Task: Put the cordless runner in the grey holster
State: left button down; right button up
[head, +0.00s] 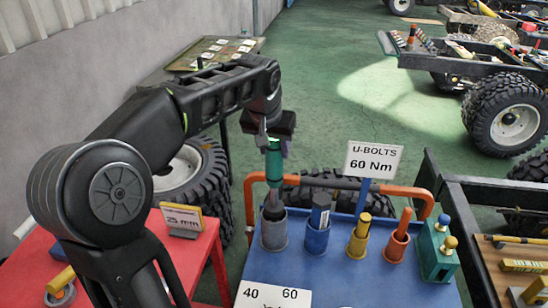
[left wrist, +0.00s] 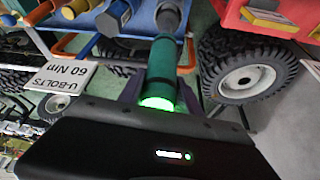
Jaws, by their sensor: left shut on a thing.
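The cordless runner (head: 274,168) is a green upright tool with a dark lower end. My left gripper (head: 275,140) is shut on its upper part, and the runner also shows between the fingers in the left wrist view (left wrist: 162,62). The grey holster (head: 274,236) stands at the left end of a row on the blue surface. The runner's dark lower end is at the holster's mouth and looks partly inside it; how deep is hidden. The holster's rim also shows at the top of the left wrist view (left wrist: 169,12). My right gripper is not in view.
Beside the grey holster stand a blue holster (head: 316,238), a yellow one (head: 357,244) and an orange one (head: 397,246), each with a tool. An orange bent bar (head: 330,183) runs behind them. A sign (head: 373,160) stands behind. A red table (head: 190,255) is at left.

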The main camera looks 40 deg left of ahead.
aim_at(274, 159)
pick_arm(q)
jog(key=shift+f, duration=1.55)
jog(key=shift+f, duration=0.1)
jog(key=c, duration=0.8)
grip_release()
jog(key=shift+c, duration=0.2)
jog(key=v, duration=1.2)
jog(key=shift+b, duration=0.45)
